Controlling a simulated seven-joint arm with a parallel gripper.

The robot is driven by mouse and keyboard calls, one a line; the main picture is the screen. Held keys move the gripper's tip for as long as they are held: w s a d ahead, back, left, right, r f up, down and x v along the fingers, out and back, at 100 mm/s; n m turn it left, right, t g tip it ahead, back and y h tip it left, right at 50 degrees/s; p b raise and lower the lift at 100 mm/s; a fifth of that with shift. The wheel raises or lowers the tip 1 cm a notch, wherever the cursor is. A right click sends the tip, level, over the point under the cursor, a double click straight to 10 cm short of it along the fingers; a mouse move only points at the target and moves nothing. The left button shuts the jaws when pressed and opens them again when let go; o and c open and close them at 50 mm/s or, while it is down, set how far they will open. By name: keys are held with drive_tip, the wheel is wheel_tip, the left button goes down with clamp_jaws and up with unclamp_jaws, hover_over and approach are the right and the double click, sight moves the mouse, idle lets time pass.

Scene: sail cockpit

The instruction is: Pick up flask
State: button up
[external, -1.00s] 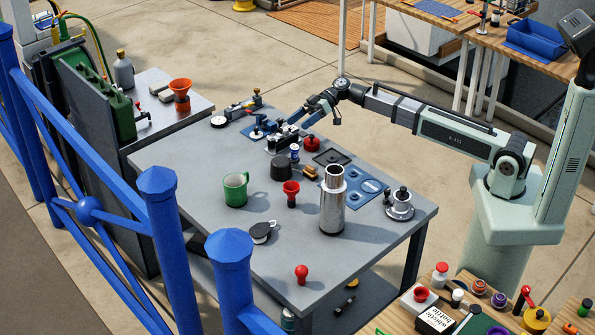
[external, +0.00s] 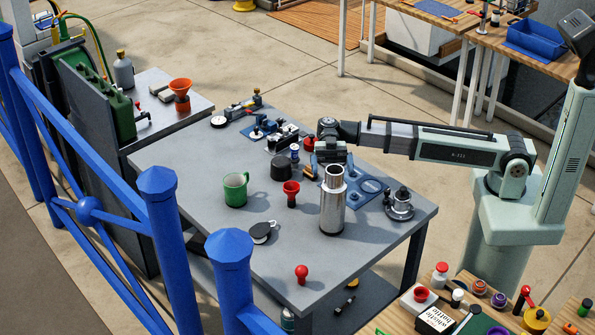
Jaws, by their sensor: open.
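The flask (external: 332,203) is a tall silver metal cylinder with a narrower open neck. It stands upright on the grey table (external: 240,265), right of the table's middle. My gripper (external: 330,168) is just behind the flask's neck in the picture, pointing down. The flask's top partly hides the fingers, and I cannot tell whether they touch it. My gripper is open and holds nothing that I can see.
A red funnel-shaped cup (external: 291,192), a green mug (external: 235,189) and a black-and-white round item (external: 262,232) stand left of the flask. A metal fitting (external: 400,205) stands to its right. A red knob (external: 301,274) is near the front edge. Blue railings (external: 162,240) run along the left.

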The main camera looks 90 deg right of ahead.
approach(334, 208)
drive_tip(key=shift+s+a+f, duration=0.1)
drive_tip(key=shift+s+a, duration=0.05)
drive_tip(key=shift+a, duration=1.8)
drive_tip(key=shift+s+a+f, duration=0.15)
drive_tip(key=shift+a, duration=1.85)
drive_tip(key=shift+c, duration=0.2)
drive_tip(key=c, duration=1.2)
